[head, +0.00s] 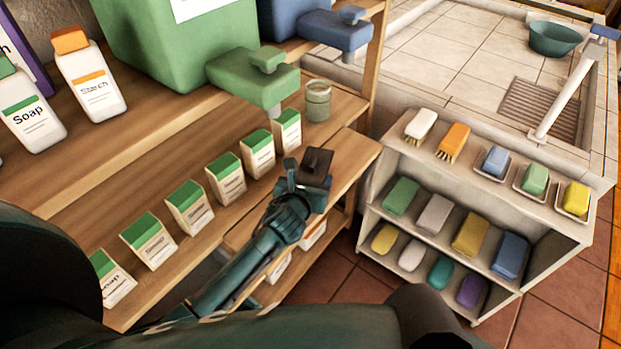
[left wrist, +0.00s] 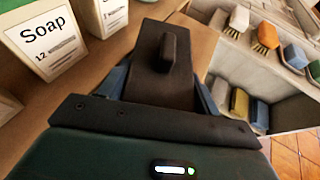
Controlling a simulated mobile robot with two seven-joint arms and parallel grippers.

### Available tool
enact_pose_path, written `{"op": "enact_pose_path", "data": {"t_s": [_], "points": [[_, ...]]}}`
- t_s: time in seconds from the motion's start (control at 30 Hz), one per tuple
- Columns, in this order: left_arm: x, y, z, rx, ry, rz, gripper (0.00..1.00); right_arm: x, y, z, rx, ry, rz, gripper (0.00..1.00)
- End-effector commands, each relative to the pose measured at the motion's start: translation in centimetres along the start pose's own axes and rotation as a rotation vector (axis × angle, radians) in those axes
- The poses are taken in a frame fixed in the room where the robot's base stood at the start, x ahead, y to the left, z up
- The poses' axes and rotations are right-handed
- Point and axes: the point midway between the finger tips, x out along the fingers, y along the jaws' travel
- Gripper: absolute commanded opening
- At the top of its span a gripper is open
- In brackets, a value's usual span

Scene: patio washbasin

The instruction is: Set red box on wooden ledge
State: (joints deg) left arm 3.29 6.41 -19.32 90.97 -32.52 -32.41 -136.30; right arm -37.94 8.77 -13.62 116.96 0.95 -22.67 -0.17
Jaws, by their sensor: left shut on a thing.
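My left gripper (head: 305,182) reaches over the front of the wooden shelving. It is shut on a dark block with a raised knob (head: 317,163). The block also fills the middle of the left wrist view (left wrist: 165,60), between the teal fingers, and looks dark brown to black, not red. The wooden ledge (head: 352,158) lies below and around the gripper. White boxes with red-orange edges (head: 314,233) show partly on a lower level, behind my left arm; no fully red box can be made out. My right gripper is not in view.
A row of green-topped white boxes (head: 228,177) stands left of the gripper, close to it. A green dispenser (head: 253,80) and glass jar (head: 318,100) stand behind. A white rack (head: 385,160) with brushes and coloured blocks is to the right.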

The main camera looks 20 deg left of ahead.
Motion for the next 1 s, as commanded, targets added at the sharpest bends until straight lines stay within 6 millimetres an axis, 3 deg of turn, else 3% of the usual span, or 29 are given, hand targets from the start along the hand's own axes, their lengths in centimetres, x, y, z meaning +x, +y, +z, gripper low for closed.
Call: {"op": "enact_pose_path", "data": {"t_s": [0.07,0.1,0.33,0.67,0.77,1.0], "points": [[0.1,0.0,-0.1,0.001,-0.002,0.000,0.38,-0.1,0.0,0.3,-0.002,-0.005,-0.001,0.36],[0.1,0.0,-0.2,0.001,0.000,0.000,0.65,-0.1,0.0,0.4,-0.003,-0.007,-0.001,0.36],[0.1,0.0,-0.2,0.001,0.000,0.000,0.83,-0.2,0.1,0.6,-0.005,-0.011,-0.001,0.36],[-0.2,0.0,0.1,0.000,0.000,0.000,0.85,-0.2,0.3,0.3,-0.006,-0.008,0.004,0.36],[-1.4,0.1,0.1,0.003,-0.001,0.000,0.85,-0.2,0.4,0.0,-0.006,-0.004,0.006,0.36],[-6.5,0.0,0.1,0.002,0.000,-0.001,0.85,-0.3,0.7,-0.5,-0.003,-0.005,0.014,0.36]]}}
